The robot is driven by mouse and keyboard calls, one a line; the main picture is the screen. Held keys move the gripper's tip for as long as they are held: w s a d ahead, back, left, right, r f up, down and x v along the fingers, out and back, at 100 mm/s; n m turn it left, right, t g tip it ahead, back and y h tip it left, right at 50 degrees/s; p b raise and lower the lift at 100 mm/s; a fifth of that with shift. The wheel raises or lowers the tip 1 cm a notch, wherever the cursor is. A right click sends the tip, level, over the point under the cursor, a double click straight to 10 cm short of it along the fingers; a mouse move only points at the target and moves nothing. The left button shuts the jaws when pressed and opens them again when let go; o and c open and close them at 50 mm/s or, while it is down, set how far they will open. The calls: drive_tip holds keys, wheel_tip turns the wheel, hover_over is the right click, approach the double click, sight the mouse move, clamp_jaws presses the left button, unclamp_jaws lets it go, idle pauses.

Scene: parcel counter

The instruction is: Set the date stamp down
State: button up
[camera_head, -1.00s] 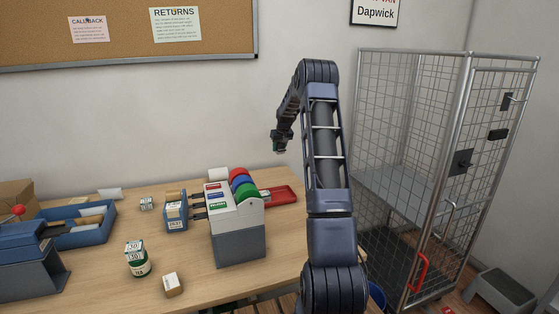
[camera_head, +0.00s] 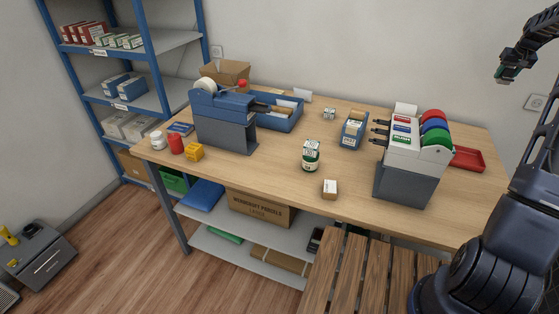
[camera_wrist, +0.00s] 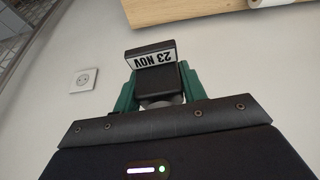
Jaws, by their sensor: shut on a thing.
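My gripper (camera_wrist: 160,88) is shut on the date stamp (camera_wrist: 152,56), a dark block with a white label reading "23 NOV" between the green fingers in the wrist view. The label appears upside down there. In the head view my gripper (camera_head: 506,74) is at the upper right, raised in front of the wall and apart from the table. The stamp is too small there to make out clearly. The wooden table (camera_head: 270,165) stands below and to the left of it.
A tape dispenser (camera_head: 225,122), a blue tray (camera_head: 283,120), a green-labelled jar (camera_head: 311,156), a small box (camera_head: 330,190) and a label-roll machine (camera_head: 408,165) stand on the table. A red tray (camera_head: 467,158) lies at its right end. Bare wood shows around the jar. A slatted bench (camera_head: 365,275) stands in front.

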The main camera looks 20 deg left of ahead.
wheel_tip(320, 180, up, 11)
drive_tip(key=shift+f, duration=0.1)
drive_tip(key=shift+a+r, duration=0.2)
drive_tip(key=shift+a, duration=0.5)
drive_tip(key=s+a+n+g+y, duration=0.1)
drive_tip(key=s+a+n, duration=0.25)
drive_tip(key=a, duration=1.55)
drive_tip(key=s+a+n+y, duration=0.1)
drive_tip(key=s+a+n, duration=0.25)
drive_tip(key=a, duration=1.55)
drive_tip(key=s+a+n+g+y, duration=0.1)
drive_tip(key=s+a+n, duration=0.25)
drive_tip(key=a, duration=1.55)
drive_tip(key=s+a+n+g+y, duration=0.1)
drive_tip(key=s+a+n, duration=0.2)
drive_tip(key=s+a, duration=0.95)
drive_tip(key=s+a+n+g, duration=0.1)
drive_tip(key=s+a+n, duration=0.2)
drive_tip(key=s+a, duration=0.75)
drive_tip(key=s+a+n+g, duration=0.1)
drive_tip(key=s+a+n, duration=0.35)
drive_tip(key=s, duration=1.05)
drive_tip(key=s+a+n+g, duration=0.1)
drive_tip(key=s+a, duration=0.9)
drive_tip(key=s, duration=0.2)
drive_tip(key=f, duration=3.8)
drive_tip(key=shift+s+a, duration=0.25)
drive_tip(key=shift+s, duration=0.05)
